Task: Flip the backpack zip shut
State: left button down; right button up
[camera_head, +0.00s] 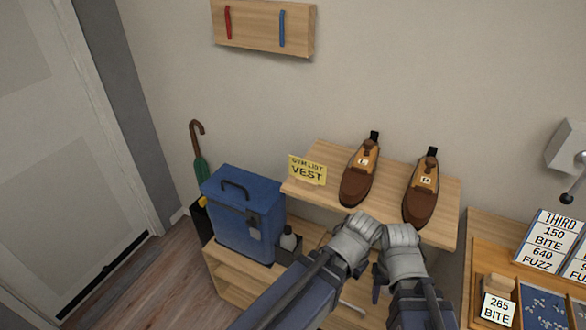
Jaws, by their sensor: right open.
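The blue backpack (232,205) stands upright on a low wooden bench at the left, with a dark handle on top. A small grey piece (253,224) sits on its front; I cannot tell whether it is the zip flap or how the zip stands. My two arms reach in from the bottom, right of the backpack and apart from it. My right gripper (379,284) is open, small and dark below the grey joints, with nothing seen in it. My left arm's grey joint shows beside the right one, but its gripper fingers do not show.
A wooden shelf (320,200) with two brown shoes (359,178) and a yellow VEST sign (307,170) lies just beyond my arms. A small dark bottle (289,240) stands right of the backpack. A green umbrella (201,167) is behind it. Open floor (150,285) lies to the left.

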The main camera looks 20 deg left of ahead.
aim_at(203, 200)
jog(key=u, duration=1.55)
jog(key=i+l+u, duration=0.1)
jog(key=i, duration=0.6)
